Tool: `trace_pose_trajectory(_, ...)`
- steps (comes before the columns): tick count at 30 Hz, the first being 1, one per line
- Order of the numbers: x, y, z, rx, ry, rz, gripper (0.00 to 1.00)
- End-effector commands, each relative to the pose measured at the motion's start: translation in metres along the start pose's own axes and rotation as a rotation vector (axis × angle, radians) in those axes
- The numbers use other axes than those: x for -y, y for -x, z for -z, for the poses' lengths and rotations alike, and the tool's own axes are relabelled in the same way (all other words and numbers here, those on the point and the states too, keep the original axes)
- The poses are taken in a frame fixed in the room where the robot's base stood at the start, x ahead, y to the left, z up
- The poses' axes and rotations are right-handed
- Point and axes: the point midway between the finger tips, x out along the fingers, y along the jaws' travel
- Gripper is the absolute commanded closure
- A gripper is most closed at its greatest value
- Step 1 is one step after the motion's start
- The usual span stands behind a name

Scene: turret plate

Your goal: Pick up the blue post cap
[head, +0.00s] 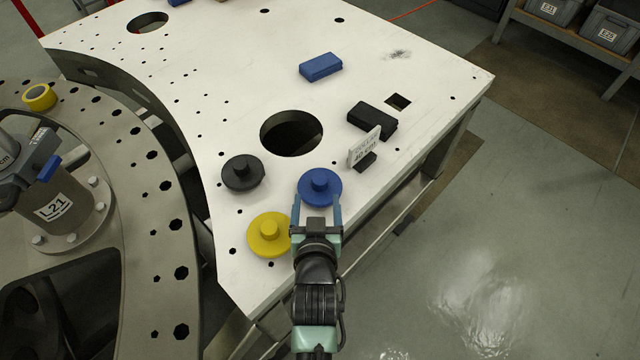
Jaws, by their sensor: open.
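The blue post cap (320,186) is a round disc with a raised knob, lying on the white plate (235,280) near its front right edge. My gripper (318,203) is open. Its two fingers reach over the near part of the blue cap, one toward each side, with nothing held between them. I cannot tell how high the fingers are above the cap. A yellow cap (268,234) lies just left of my gripper, close to the left finger. A black cap (242,173) lies further left.
A small sign (364,147) and a black block (372,119) stand right of the blue cap. A large round hole (291,133) opens behind it. A blue block (320,67) lies further back. The plate's edge is close on the right. A grey ring (150,220) curves along the left.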

Motion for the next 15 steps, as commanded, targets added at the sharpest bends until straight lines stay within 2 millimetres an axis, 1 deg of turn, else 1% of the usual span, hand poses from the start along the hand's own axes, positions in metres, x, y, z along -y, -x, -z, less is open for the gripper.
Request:
trace_pose_trajectory(8, -0.002, -0.015, 0.003, -0.001, 0.001, 0.0, 0.21)
trace_pose_trajectory(14, -0.007, -0.038, 0.006, 0.0, 0.001, -0.001, 0.21)
trace_pose_trajectory(15, -0.006, -0.044, 0.004, 0.0, 0.002, 0.0, 0.21)
